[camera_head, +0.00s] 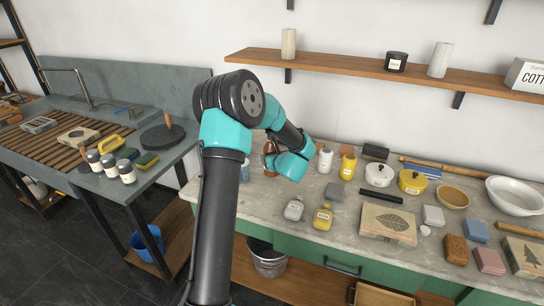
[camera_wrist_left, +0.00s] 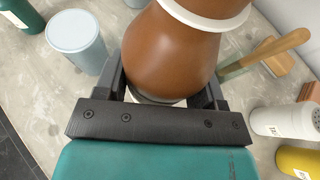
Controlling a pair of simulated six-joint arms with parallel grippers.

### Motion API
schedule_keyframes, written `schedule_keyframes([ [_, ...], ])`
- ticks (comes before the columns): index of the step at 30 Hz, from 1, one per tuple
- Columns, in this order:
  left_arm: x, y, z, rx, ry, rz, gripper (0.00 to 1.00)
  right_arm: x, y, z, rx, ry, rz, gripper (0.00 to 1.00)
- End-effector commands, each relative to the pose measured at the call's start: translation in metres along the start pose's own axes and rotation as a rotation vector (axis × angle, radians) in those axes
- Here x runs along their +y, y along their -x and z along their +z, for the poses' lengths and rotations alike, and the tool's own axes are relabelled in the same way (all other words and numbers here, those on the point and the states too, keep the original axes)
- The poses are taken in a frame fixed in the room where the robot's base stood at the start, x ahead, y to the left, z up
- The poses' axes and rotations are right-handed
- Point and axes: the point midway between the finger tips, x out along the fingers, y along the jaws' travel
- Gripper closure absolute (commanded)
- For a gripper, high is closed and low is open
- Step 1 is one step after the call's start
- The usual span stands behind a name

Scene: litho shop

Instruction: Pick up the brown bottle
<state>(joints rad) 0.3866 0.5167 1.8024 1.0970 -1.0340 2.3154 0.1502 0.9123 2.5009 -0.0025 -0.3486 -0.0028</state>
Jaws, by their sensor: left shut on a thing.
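The brown bottle (camera_wrist_left: 175,45) fills the top middle of the left wrist view, with a pale ring around its upper part. In the head view a small part of the bottle (camera_head: 269,148) shows beside my teal wrist. My left gripper (camera_wrist_left: 163,88) is shut on the bottle, one dark finger on each side of its body. In the head view its fingers are mostly hidden by my arm. I cannot tell whether the bottle's base touches the counter. My right gripper is in neither view.
A pale blue cup (camera_wrist_left: 77,38) stands left of the bottle, with a green container (camera_wrist_left: 20,15) beyond it. A white shaker (camera_wrist_left: 285,121) and a yellow container (camera_wrist_left: 298,160) are at right. A wooden-handled tool (camera_wrist_left: 270,50) lies behind. A wooden shelf (camera_head: 350,70) hangs above the counter.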

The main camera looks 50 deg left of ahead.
Motion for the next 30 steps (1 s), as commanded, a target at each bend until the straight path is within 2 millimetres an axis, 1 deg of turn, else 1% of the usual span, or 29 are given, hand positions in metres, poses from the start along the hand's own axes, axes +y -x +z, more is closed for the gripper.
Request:
schedule_keyframes([
  [1,0.002,0.005,-0.001,-0.001,-0.001,-0.001,0.72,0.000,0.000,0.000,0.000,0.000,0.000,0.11],
  [15,0.019,0.048,-0.014,-0.001,0.000,-0.002,0.72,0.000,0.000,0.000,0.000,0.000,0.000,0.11],
  [30,0.038,0.089,-0.026,-0.001,0.000,-0.001,0.72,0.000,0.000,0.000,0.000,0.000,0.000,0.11],
])
